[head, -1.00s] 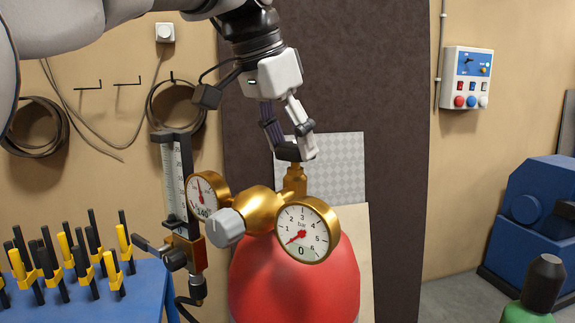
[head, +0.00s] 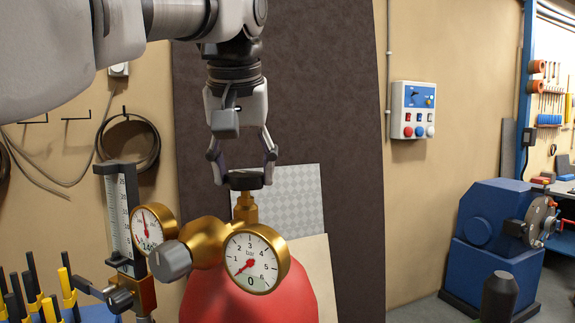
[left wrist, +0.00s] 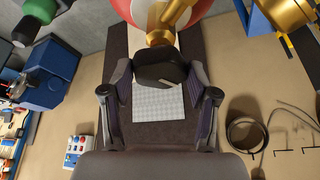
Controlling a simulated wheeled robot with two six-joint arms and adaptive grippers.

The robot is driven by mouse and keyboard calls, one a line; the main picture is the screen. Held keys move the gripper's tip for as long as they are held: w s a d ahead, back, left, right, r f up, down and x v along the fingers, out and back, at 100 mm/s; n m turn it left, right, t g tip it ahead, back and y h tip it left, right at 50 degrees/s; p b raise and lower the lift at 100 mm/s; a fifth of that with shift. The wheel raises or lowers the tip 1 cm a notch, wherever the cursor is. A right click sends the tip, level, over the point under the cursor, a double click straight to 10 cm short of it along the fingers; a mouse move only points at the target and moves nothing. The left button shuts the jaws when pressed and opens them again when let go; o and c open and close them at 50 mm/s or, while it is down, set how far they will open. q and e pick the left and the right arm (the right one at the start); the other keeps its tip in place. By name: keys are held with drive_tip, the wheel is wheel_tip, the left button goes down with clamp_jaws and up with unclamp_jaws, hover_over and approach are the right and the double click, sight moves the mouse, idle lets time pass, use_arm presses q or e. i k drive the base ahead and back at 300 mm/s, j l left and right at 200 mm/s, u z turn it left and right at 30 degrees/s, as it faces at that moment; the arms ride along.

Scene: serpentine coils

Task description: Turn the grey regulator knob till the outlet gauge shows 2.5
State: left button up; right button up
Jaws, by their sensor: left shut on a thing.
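The grey regulator knob (head: 170,261) sticks out at the left front of the brass regulator (head: 208,240). The outlet gauge (head: 253,260), marked bar, has its red needle at the low end and shows 0. A second gauge (head: 152,228) sits behind the knob, its needle pointing up. My left gripper (head: 243,176) points down and is shut on the black valve handwheel (head: 245,181) above the regulator; the wheel also shows in the left wrist view (left wrist: 160,75). Nothing touches the grey knob. My right gripper is not in view.
A red cylinder (head: 250,302) stands below the regulator. A flowmeter tube (head: 122,215) stands close to the left of the knob. Black and yellow clamps (head: 45,300) stand at lower left. A blue machine (head: 490,240) is at right. Space before the gauges looks clear.

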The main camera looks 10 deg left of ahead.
sight(170, 261)
drive_tip(key=k+l, duration=0.2)
drive_tip(key=k, duration=0.3)
drive_tip(key=k+l, duration=0.25)
drive_tip(key=k, duration=0.2)
